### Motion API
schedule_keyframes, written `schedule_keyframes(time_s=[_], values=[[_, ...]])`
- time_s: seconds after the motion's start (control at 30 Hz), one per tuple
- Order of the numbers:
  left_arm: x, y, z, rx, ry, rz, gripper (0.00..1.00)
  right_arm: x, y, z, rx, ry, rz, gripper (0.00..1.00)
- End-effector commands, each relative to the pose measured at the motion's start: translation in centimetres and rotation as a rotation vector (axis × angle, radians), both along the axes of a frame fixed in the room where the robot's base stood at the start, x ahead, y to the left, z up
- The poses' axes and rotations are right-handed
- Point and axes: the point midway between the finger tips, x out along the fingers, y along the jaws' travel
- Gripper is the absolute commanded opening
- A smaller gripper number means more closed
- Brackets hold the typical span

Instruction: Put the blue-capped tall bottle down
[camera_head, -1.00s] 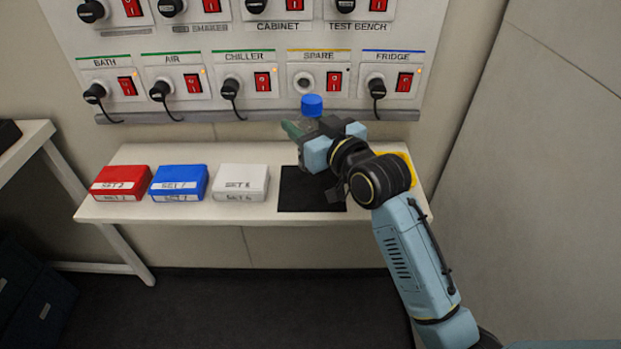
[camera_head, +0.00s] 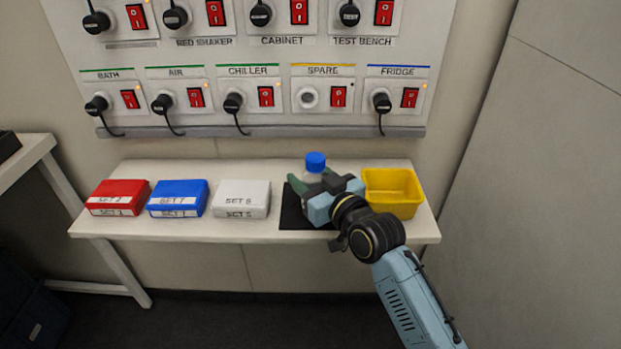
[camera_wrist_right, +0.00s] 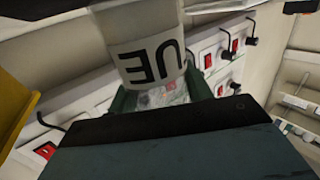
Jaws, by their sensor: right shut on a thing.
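The tall bottle with the blue cap (camera_head: 315,162) stands upright over the black mat (camera_head: 292,215) on the white shelf table. My right gripper (camera_head: 314,182) is shut on the bottle, with its green fingers around the body below the cap. In the right wrist view the clear bottle (camera_wrist_right: 150,65) with a white label reading "UE" shows between the green fingers. The gripper hides the bottle's lower part in the head view, so I cannot tell whether its base touches the mat. My left gripper is in neither view.
Left of the mat are a white box (camera_head: 241,199), a blue box (camera_head: 178,198) and a red box (camera_head: 118,197). A yellow open bin (camera_head: 393,193) stands close to the right of my gripper. A panel of switches and plugs (camera_head: 260,90) is on the wall behind.

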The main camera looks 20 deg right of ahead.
Motion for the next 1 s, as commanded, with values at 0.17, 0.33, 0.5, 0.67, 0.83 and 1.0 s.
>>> schedule_keyframes(time_s=[0.17,0.33,0.5,0.67,0.83,1.0], values=[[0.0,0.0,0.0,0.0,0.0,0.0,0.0,0.0,0.0,0.1,0.001,-0.002,0.0,0.21],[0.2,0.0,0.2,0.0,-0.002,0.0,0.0,0.0,0.0,-0.3,0.0,0.0,0.0,0.58],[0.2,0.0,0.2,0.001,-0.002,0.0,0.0,0.0,0.0,-0.3,0.0,0.0,0.0,0.71],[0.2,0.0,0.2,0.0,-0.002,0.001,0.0,0.0,0.0,-0.3,0.0,0.0,0.0,0.71],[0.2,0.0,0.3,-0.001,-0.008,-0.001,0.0,-0.4,-0.2,0.1,-0.002,0.002,-0.001,0.71],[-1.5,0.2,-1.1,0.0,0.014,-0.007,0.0,-3.0,-1.0,0.3,-0.003,0.002,-0.001,0.71]])
